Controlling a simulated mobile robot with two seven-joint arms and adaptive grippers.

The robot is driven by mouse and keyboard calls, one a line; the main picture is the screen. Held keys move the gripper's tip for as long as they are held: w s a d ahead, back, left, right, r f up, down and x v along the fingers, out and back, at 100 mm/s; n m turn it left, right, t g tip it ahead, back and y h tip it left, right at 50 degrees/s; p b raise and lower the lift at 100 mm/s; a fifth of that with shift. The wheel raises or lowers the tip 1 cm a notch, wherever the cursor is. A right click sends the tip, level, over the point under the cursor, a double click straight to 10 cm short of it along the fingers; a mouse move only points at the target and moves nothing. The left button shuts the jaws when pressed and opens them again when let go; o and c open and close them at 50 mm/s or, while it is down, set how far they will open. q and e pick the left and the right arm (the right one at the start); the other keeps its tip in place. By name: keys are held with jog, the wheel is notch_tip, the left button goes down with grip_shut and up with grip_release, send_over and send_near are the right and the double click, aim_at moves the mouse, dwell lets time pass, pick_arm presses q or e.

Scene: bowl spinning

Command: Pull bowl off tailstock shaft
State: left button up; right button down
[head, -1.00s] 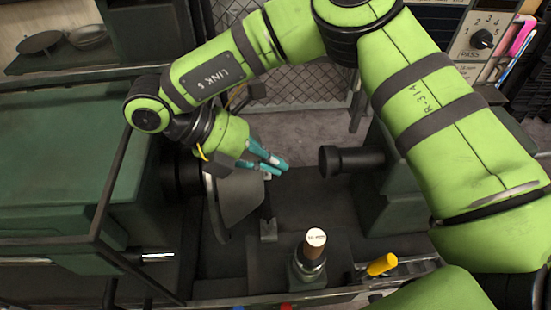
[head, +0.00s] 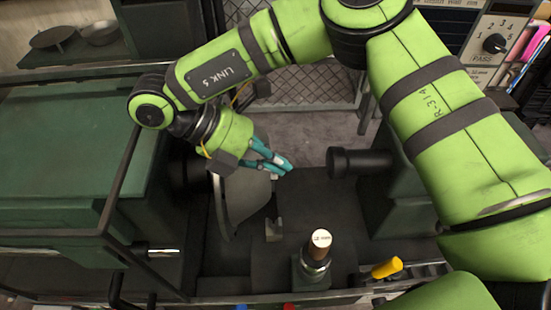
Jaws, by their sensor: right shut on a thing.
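The grey bowl (head: 246,203) stands on edge at the left of the machine bed, beside a dark round part (head: 188,172) of the green housing. My right gripper (head: 280,167), with teal fingers, is at the bowl's upper edge and shut on it. The exact contact is partly hidden by the fingers. The tailstock shaft (head: 362,163) is a black cylinder with a wider end, pointing left from the tailstock body. A clear gap lies between the bowl and this shaft. My left gripper is not in view.
A green housing (head: 70,150) with dark rails fills the left. A yellow handle (head: 386,267) lies at the front right. A mesh panel (head: 300,70) is behind.

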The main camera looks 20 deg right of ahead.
jog(key=shift+r, duration=0.2)
jog(key=shift+r+p, duration=0.4)
jog(key=shift+r, duration=0.45)
notch_tip(320, 180, up, 8)
jog(key=p, duration=0.6)
dwell(1.0)
